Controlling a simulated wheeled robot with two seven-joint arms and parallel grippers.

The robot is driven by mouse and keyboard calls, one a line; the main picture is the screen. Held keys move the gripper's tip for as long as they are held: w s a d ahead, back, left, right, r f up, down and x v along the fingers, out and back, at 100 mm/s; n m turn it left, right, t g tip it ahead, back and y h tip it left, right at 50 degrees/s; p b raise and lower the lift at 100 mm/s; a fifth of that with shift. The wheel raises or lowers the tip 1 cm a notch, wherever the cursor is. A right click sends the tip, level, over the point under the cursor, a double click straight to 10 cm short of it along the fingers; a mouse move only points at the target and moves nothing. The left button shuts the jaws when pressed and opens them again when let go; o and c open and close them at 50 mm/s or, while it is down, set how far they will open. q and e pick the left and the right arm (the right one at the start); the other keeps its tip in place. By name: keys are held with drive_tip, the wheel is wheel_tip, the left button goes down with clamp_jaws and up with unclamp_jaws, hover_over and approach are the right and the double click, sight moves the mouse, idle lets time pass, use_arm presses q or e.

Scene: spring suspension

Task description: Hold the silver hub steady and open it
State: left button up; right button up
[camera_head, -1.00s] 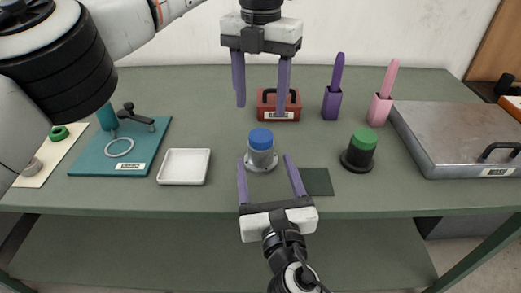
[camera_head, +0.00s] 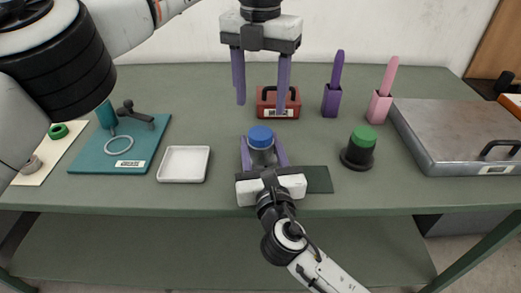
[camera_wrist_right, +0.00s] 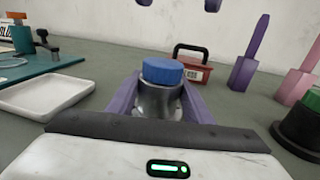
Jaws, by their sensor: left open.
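The silver hub with its blue cap (camera_head: 261,137) stands upright on the table; its silver body (camera_wrist_right: 158,103) shows in the right wrist view. My right gripper (camera_head: 263,153) is low at the hub, with one purple finger on each side of the silver body. I cannot tell whether the fingers touch it. My left gripper (camera_head: 261,105) is above and behind the hub, pointing down, open and empty. The hub's lower front is hidden by my right gripper in the head view.
A green-capped black hub (camera_head: 359,150) stands to the right, near a dark green mat (camera_head: 319,180). A white tray (camera_head: 184,164) lies left. A red toolbox (camera_head: 266,112), purple holder (camera_head: 332,101) and pink holder (camera_head: 379,106) stand behind. A metal case (camera_head: 445,135) fills the right.

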sight(260, 133)
clamp_jaws()
use_arm(q)
drive_tip(key=m, duration=2.6)
drive_tip(key=shift+m, duration=0.3)
drive_tip(key=shift+f, duration=4)
